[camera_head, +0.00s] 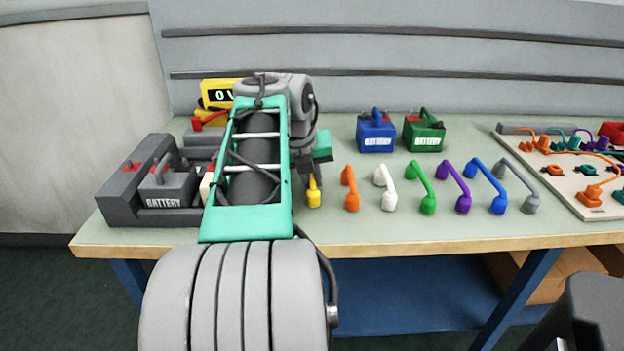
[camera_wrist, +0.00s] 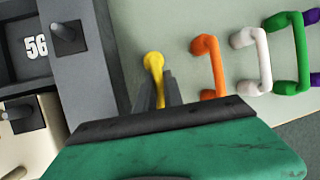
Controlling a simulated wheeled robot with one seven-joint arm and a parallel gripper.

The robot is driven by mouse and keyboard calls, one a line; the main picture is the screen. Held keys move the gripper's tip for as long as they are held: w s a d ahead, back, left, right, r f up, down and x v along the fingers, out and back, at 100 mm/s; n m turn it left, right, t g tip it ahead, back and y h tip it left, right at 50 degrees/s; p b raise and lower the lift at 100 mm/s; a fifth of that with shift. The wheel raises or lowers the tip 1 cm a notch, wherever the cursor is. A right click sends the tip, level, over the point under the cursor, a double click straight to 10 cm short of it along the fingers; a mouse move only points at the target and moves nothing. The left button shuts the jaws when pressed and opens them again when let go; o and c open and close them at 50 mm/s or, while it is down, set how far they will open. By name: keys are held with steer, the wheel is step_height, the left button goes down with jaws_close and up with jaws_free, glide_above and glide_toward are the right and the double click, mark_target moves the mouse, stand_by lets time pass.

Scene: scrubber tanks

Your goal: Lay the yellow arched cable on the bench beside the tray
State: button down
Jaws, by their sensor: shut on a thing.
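The yellow arched cable (camera_head: 314,193) is just right of the dark grey tray (camera_head: 118,205), at the left end of the row of coloured cables. My gripper (camera_head: 313,172) is shut on it from above. In the wrist view the yellow cable (camera_wrist: 153,63) pokes out past the narrow grey fingers (camera_wrist: 154,92), over or on the bench strip between the tray wall (camera_wrist: 95,60) and the orange cable. Its lower end is at or close to the bench top; I cannot tell if it touches. My arm hides part of the tray and the cable's other end.
Orange (camera_head: 350,188), white (camera_head: 386,188), green, purple, blue and grey cables stand in a row to the right. Blue (camera_head: 376,135) and green (camera_head: 424,134) batteries are behind. A board with cables (camera_head: 560,178) lies far right. The bench front strip (camera_head: 400,232) is clear.

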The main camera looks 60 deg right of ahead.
steer(key=shift+f, duration=0.1)
steer(key=c, duration=1.5)
jaws_free()
steer(key=shift+o, duration=0.2)
steer(key=shift+r, duration=0.4)
steer(key=p+v, duration=0.4)
steer(key=v, duration=0.7)
steer(key=shift+a+r, duration=0.15)
steer(key=shift+a, duration=0.1)
